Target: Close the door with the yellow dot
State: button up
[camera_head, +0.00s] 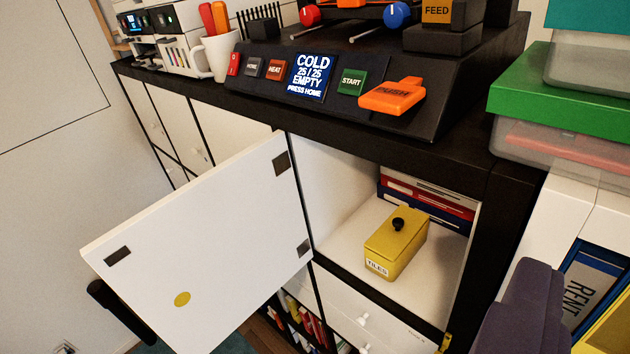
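The white door with the yellow dot (215,235) stands wide open, swung out to the left of its compartment. The yellow dot (182,299) is on the door's inner face near the lower left. Dark hinge plates and a small catch plate show on that face. The open compartment (345,225) holds a yellow lidded box (397,245) with a black knob and a label. A dark purple-grey shape at the lower right edge, apart from the door, seems to be my gripper (525,310).
A black bar (120,312) pokes out behind the door's outer left edge. A black control console (345,85) and a white mug (215,55) stand on the cabinet top. Green-lidded boxes (560,105) and a white shelf with binders (595,280) crowd the right. Drawers (355,315) lie below the compartment.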

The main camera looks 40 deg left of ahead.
aim_at(194, 265)
jog(key=j+z, duration=0.1)
jog(key=j, duration=0.35)
jog(key=k+j+z, duration=0.1)
jog(key=j, duration=0.35)
jog(key=j+z, duration=0.1)
jog(key=j, duration=0.35)
jog(key=k+j, duration=0.15)
jog(key=j, duration=0.3)
jog(key=j+z, duration=0.15)
jog(key=j, duration=0.3)
jog(key=k+j+z, duration=0.1)
jog(key=j, duration=0.3)
jog(key=k+j+z, duration=0.1)
jog(key=j, duration=0.35)
jog(key=k, duration=0.1)
